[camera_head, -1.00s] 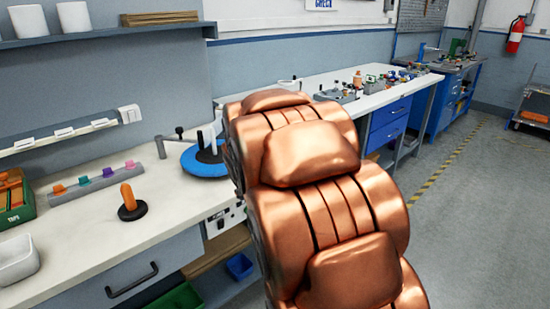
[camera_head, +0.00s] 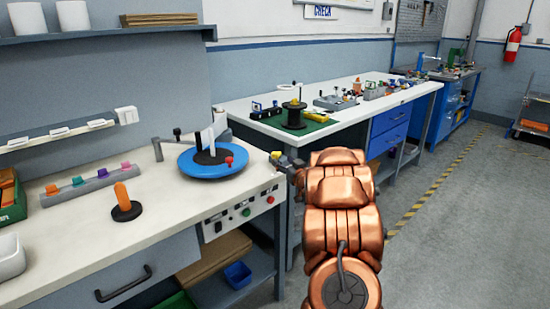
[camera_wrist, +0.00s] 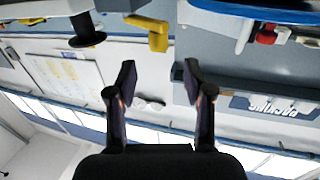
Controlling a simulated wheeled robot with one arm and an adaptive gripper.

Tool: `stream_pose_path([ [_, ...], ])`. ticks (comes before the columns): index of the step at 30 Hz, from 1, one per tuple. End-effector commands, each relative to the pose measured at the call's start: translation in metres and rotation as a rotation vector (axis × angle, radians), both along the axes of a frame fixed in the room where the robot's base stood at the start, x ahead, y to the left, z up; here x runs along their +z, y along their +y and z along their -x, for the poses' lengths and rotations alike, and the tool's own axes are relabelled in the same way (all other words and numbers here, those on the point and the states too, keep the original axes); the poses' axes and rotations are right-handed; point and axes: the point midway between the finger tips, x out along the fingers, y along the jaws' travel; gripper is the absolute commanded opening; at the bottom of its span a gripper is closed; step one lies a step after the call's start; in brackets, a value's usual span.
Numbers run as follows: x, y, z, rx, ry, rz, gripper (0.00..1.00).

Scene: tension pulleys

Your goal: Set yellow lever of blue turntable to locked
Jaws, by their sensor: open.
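The blue turntable (camera_head: 207,161) sits on the near bench with a black hub, a white upright plate and a red knob (camera_head: 229,160). In the wrist view, its blue rim (camera_wrist: 255,12) and red knob (camera_wrist: 267,35) show at the upper right. A yellow lever (camera_wrist: 150,30) shows in the wrist view, above the gap between my fingertips. A small yellow part (camera_head: 276,155), apparently the same lever, shows by the bench corner. My gripper (camera_wrist: 157,82) is open and empty, its fingers apart from the lever. In the head view, my gripper is small and partly hidden by my arm.
A black spool (camera_head: 294,115) stands on a green mat on the second bench. An orange peg on a black base (camera_head: 125,204) and a rack of coloured clips (camera_head: 90,186) are left of the turntable. Open floor lies to the right.

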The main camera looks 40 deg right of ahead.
Motion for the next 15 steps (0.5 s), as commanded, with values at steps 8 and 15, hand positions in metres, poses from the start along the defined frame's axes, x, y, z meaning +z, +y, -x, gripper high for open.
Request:
stream_pose_path([
  [8, -0.001, -0.004, -0.008, 0.008, -0.014, 0.000, 0.52],
  [15, -0.001, -0.011, -0.030, 0.006, -0.011, -0.001, 0.52],
])
